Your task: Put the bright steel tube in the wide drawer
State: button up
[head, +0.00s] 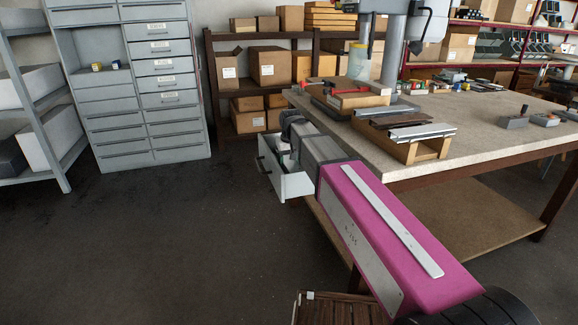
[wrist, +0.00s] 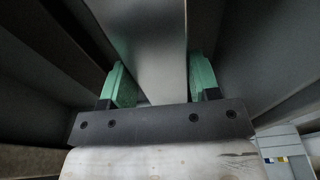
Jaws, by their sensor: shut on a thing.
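In the wrist view, my gripper (wrist: 162,84) has its two green-padded fingers closed on the sides of a smooth, pale grey, flat-faced metal piece, which looks like the bright steel tube (wrist: 155,45). The tube runs up and out of the picture between the fingers, so its far end is hidden. In the head view, a pale drawer (head: 296,187) stands pulled out under the left end of the workbench; it looks like the wide drawer. My arm reaches over it, and my fingers and the tube are hidden there. Dark and grey walls surround the gripper in the wrist view.
A grey drawer cabinet (head: 165,75) and shelves stand at the back. The floor left of the drawer is clear.

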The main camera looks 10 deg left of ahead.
aim_at(290, 162)
jog(key=shift+f, duration=1.3)
jog(key=shift+f, duration=0.15)
jog(key=o, duration=1.3)
jog(key=shift+c, duration=0.2)
jog(key=r, duration=0.4)
jog(key=s+r, duration=0.1)
jog(key=r, duration=0.7)
jog(key=shift+s+d+r, duration=0.1)
jog(key=shift+s+d, duration=0.25)
jog(key=shift+d, duration=0.05)
